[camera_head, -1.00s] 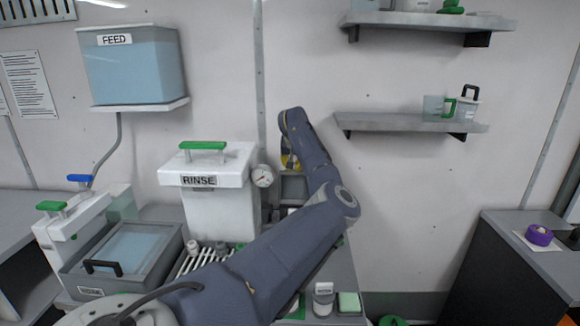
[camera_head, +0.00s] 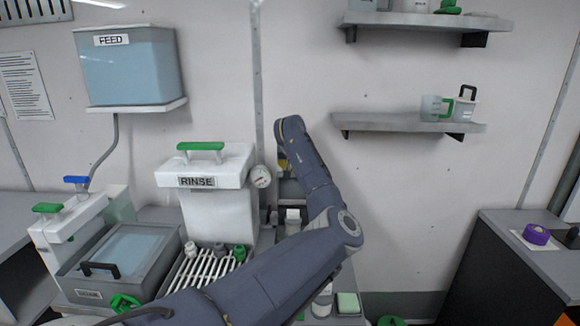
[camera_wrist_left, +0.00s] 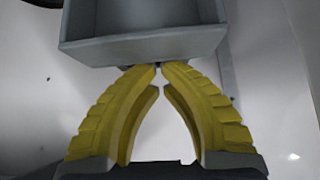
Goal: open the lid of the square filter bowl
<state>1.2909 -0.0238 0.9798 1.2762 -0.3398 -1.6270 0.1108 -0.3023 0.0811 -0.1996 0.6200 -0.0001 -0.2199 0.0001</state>
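A grey box-like part (camera_wrist_left: 145,28), hollow on the side facing the camera, fills the top of the left wrist view. I cannot tell whether it is the square filter bowl or its lid. My left gripper (camera_wrist_left: 159,68) has yellow fingers whose tips nearly meet at the part's near edge, by a small dark bit. I cannot tell whether that bit is pinched. In the head view the left gripper (camera_head: 283,164) is mostly behind my arm, right of the gauge. A grey piece (camera_head: 290,189) shows partly behind the forearm. My right gripper is out of view.
The white RINSE tank (camera_head: 215,205) with a green handle and round gauge (camera_head: 260,176) stands left of my arm. A drain rack (camera_head: 205,268) holds small fittings. A white-capped bottle (camera_head: 293,217) stands near the forearm. Wall shelves (camera_head: 400,122) are at right.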

